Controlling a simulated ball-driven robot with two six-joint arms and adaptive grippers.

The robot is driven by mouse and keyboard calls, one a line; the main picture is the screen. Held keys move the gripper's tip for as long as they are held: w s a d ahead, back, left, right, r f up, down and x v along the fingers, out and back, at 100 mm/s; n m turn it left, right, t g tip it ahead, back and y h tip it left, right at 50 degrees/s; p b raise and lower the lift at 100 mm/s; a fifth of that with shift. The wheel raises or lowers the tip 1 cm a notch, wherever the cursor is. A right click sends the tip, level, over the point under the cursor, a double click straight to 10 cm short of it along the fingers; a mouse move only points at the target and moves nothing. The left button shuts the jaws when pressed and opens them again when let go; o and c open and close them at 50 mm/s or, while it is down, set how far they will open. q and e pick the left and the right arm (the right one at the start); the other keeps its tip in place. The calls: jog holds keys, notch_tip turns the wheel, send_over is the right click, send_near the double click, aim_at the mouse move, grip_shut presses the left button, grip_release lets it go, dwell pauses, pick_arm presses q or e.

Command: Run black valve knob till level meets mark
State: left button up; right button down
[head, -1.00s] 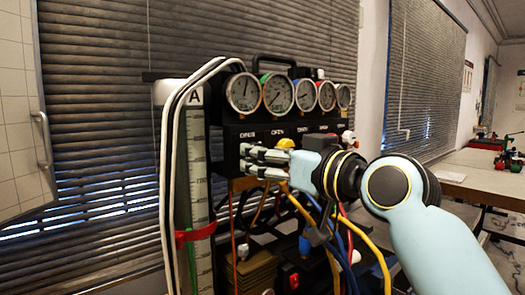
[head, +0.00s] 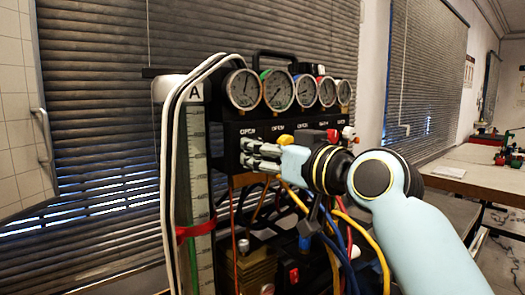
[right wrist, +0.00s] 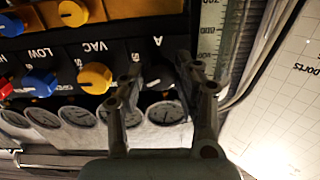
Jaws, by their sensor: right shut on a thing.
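My right gripper (head: 262,153) is at the left end of the valve row on the black panel, its fingers closed around the black valve knob. The right wrist view shows the dark knob (right wrist: 158,76) between the fingertips, under the letter A; the fingers partly hide it. The scaled level tube (head: 196,150), marked A, stands just left of the gripper. A red band (head: 194,230) wraps its lower part. Green shows low in the tube, but I cannot clearly tell the liquid's top. My left gripper is not in view.
Several round gauges (head: 278,91) line the top of the rig. A yellow knob (right wrist: 95,78) sits beside the black one, with a blue knob (right wrist: 40,83) farther along. Hoses and cables hang below the panel. White hoses arch over the tube.

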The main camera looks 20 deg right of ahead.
jog(key=m+p, duration=0.4)
jog(key=m, duration=0.1)
jog(key=c, duration=0.9)
grip_release()
jog(key=shift+c, duration=0.2)
jog(key=v, duration=1.2)
